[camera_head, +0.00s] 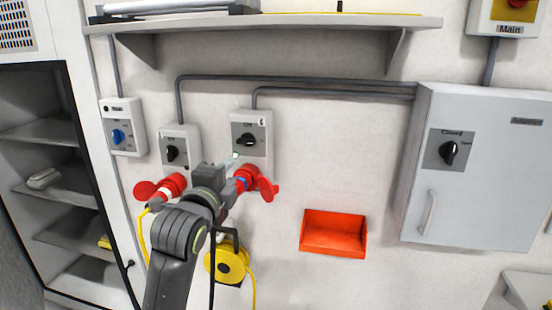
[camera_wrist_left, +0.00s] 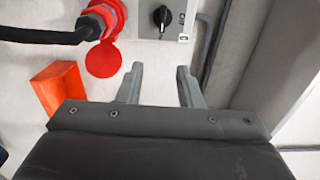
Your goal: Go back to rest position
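My left arm reaches up from the lower part of the head view. Its gripper (camera_head: 233,160) is in front of the wall, close to the right red socket (camera_head: 243,180) with its red flap. In the left wrist view the two grey fingers (camera_wrist_left: 159,80) are apart with nothing between them. The same red socket (camera_wrist_left: 103,12) is up and left of the fingers there, apart from them, with a black cable (camera_wrist_left: 40,36) running to it. A switch box with a black knob (camera_wrist_left: 161,16) is beyond the fingertips. My right gripper is not in view.
A red bin (camera_head: 333,236) and a grey cabinet (camera_head: 480,165) are on the wall to the right. A shelf (camera_head: 270,22) runs above. A yellow cable reel (camera_head: 226,264) hangs below the sockets, partly behind my arm. An open cupboard (camera_head: 50,165) stands left.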

